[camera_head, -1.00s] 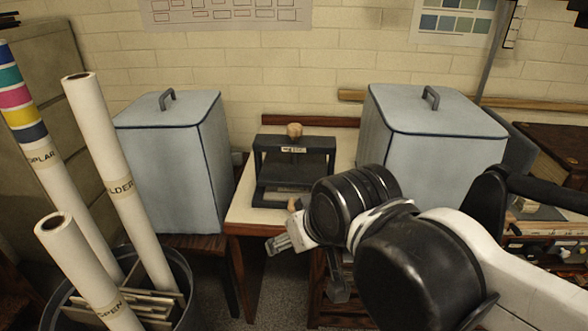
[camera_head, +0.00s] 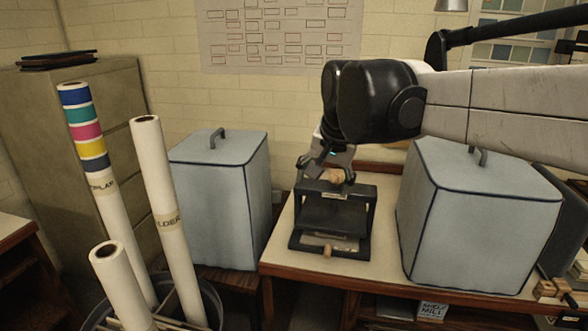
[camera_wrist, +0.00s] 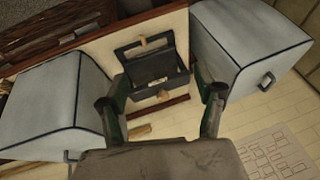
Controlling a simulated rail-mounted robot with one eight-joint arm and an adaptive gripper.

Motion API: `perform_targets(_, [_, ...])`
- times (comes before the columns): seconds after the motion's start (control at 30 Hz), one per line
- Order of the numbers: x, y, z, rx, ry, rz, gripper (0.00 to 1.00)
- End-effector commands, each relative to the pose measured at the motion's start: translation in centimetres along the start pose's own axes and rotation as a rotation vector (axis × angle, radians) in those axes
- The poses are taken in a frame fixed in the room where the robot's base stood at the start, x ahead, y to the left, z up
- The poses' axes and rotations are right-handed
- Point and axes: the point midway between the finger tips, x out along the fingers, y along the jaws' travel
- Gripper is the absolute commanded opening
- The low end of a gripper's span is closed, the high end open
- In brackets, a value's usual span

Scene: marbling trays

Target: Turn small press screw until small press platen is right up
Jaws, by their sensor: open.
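The small press (camera_head: 367,217) is a dark frame on the pale table. A round wooden knob (camera_head: 337,176), the top of its screw, stands on the top beam; it also shows in the wrist view (camera_wrist: 163,95). The dark platen seems to be inside the frame, but its height is hard to tell. A second wooden knob (camera_head: 327,251) is low at the front. My gripper (camera_head: 327,172) is above the press at the screw knob. In the wrist view its open fingers (camera_wrist: 160,78) lie either side of the knob; contact is not visible.
Blue-grey covered boxes stand left (camera_head: 218,205) and right (camera_head: 480,220) of the press. A bin of tall paper rolls (camera_head: 170,225) is at the front left. The pale tabletop (camera_head: 283,245) is bare around the press. A brick wall is behind.

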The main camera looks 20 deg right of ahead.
Motion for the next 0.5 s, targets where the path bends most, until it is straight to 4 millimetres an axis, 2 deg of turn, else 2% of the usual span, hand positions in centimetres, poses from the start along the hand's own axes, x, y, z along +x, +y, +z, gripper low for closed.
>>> perform_targets(0.03, [-0.1, -0.7, -1.9, 0.044, -0.010, 0.010, 0.66])
perform_targets(0.1, [-0.1, -1.3, -4.1, 0.112, -0.023, 0.024, 0.66])
perform_targets(0.27, [0.5, -2.7, -9.0, 0.266, -0.053, 0.059, 0.66])
perform_targets(0.5, [2.4, -4.1, -15.9, 0.498, -0.090, 0.118, 0.66])
